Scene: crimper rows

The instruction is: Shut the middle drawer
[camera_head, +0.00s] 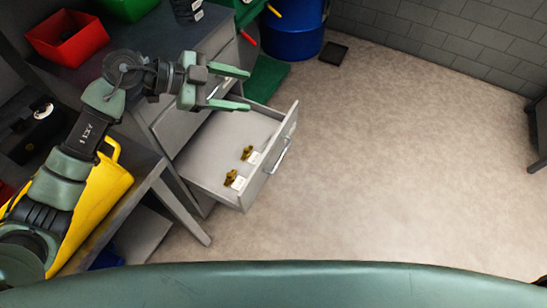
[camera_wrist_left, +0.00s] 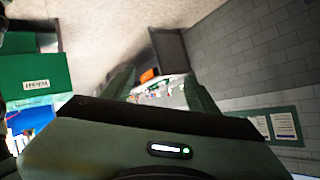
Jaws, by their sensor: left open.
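A grey drawer (camera_head: 205,154) stands pulled out of the grey cabinet (camera_head: 222,48). It has a bar handle (camera_head: 279,155) on its front panel, and two small brass-coloured parts with white tags (camera_head: 231,178) lie inside. Another drawer front shows above it; I cannot see the whole stack of drawers. My left gripper (camera_head: 247,89) is open and empty, above the far part of the open drawer, with its fingers pointing right. It is apart from the handle. In the left wrist view its fingers (camera_wrist_left: 160,90) are spread with nothing between them. My right gripper is not in view.
A red bin (camera_head: 68,38) stands on the cabinet top. A yellow container (camera_head: 95,200) stands on a bench at the left. A blue drum (camera_head: 293,30) and a green mat (camera_head: 265,78) are beyond the drawer. The floor to the right is clear.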

